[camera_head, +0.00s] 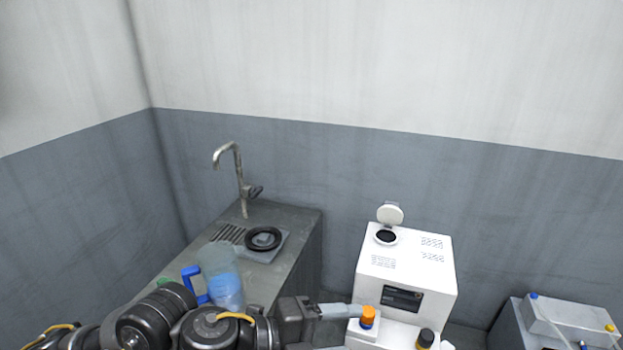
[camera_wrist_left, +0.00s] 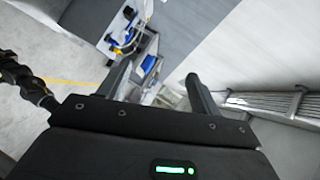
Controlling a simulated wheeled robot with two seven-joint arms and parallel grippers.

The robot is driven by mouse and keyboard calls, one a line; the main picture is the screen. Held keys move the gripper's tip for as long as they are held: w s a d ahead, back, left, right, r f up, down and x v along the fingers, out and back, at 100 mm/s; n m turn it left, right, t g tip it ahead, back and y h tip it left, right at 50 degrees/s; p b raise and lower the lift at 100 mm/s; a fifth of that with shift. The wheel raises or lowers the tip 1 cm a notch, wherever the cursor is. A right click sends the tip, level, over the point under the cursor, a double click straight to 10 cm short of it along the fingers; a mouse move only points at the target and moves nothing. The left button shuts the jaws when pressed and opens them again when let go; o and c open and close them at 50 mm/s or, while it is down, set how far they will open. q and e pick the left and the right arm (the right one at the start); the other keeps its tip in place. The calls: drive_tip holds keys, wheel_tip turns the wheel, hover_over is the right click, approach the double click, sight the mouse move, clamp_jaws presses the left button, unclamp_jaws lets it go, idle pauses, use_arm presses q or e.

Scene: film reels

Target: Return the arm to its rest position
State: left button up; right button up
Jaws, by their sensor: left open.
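My left arm (camera_head: 180,320) comes in along the bottom left of the head view, its dark joints in front of the counter. My left gripper (camera_head: 350,313) points right, and its light grey finger appears in front of the lower part of the white machine. Whether it touches the machine I cannot tell. In the left wrist view my left gripper (camera_wrist_left: 160,72) has its two dark fingers well apart. Nothing is held between them; only distant floor, wall and equipment show there. My right gripper is in neither view.
A grey counter (camera_head: 292,225) carries a tap (camera_head: 240,180), a black ring-shaped drain (camera_head: 263,238) and a translucent blue jug (camera_head: 222,275). The white machine (camera_head: 405,270) has its round lid (camera_head: 390,214) raised. An orange-capped item (camera_head: 367,316) is by the fingertip. A grey box (camera_head: 565,320) stands right.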

use_arm(q)
drive_tip(key=w+a+f+n+t+y, duration=0.2)
drive_tip(key=a+f+n+t+y, duration=0.25)
drive_tip(key=n, duration=0.45)
drive_tip(key=w+a+f+n+t+y, duration=0.25)
drive_tip(key=a+f+n, duration=0.25)
drive_tip(key=a+n, duration=0.3)
drive_tip(key=s+a+f+n+g+y, duration=0.7)
drive_tip(key=s+a+f+n, duration=0.4)
drive_tip(key=s+a+f, duration=0.6)
wheel_tip(320, 180, down, 25)
drive_tip(key=s+d+g, duration=0.1)
drive_tip(key=s+g, duration=0.1)
drive_tip(key=s+a+f+g, duration=0.1)
drive_tip(key=s+a+f, duration=0.2)
drive_tip(key=s+f, duration=1.4)
drive_tip(key=shift+f, duration=0.5)
